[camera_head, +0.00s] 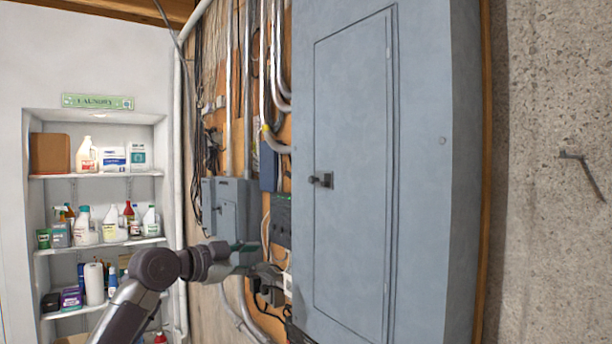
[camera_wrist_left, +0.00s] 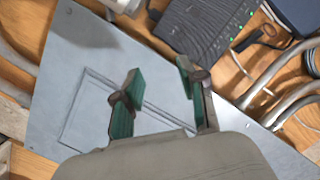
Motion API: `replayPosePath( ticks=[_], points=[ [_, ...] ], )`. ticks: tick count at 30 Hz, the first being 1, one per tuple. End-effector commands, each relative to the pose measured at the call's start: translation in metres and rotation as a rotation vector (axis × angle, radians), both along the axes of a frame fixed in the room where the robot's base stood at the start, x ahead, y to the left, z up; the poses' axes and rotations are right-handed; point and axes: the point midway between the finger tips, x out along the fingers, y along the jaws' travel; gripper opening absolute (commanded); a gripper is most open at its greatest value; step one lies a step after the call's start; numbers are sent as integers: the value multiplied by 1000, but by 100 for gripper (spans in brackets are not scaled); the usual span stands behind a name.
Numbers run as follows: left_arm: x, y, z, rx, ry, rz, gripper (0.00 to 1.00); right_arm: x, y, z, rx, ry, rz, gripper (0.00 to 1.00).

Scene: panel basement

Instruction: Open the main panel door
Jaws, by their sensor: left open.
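The main panel is a tall grey metal cabinet (camera_head: 420,200) on the wall, right of centre in the head view. Its door (camera_head: 350,110) looks shut, flush in the frame. A small dark latch (camera_head: 322,180) sits at the door's left edge. My left gripper (camera_head: 272,283) is left of the cabinet and lower than the latch, apart from it. In the left wrist view my left gripper (camera_wrist_left: 160,78) is open, with nothing between its green-padded fingers. A grey metal face with a rectangular outline (camera_wrist_left: 90,110) lies beyond the fingers; the latch does not show there. My right gripper is not in view.
A dark device with green lights (camera_wrist_left: 205,25) and loose cables are close to the gripper. A smaller grey box (camera_head: 230,205) and conduits (camera_head: 248,90) are left of the cabinet. Laundry shelves (camera_head: 100,175) stand further left. Bare concrete wall (camera_head: 550,200) is at right.

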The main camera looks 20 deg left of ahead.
Motion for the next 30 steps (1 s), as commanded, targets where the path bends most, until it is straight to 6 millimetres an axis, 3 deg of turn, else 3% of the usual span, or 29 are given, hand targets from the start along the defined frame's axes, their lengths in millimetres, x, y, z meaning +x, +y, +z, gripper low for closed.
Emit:
replayPosePath(
  ticks=[1, 3, 6, 9, 12, 16, 30],
  points=[
    [-23, -6, 50, 51, -78, -43, 41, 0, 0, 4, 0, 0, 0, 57],
    [-53, -15, 97, 118, -161, -102, 41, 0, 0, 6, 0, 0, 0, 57],
    [-90, -27, 140, 199, -250, -162, 41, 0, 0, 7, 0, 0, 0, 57],
    [-112, -33, 161, 247, -298, -197, 41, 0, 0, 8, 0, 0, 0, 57],
    [-117, -38, 167, 265, -314, -210, 41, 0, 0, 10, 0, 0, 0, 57],
    [-105, -47, 169, 261, -313, -213, 41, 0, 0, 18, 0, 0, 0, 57],
    [-30, -105, 170, 259, -311, -211, 41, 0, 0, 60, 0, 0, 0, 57]
  ],
)
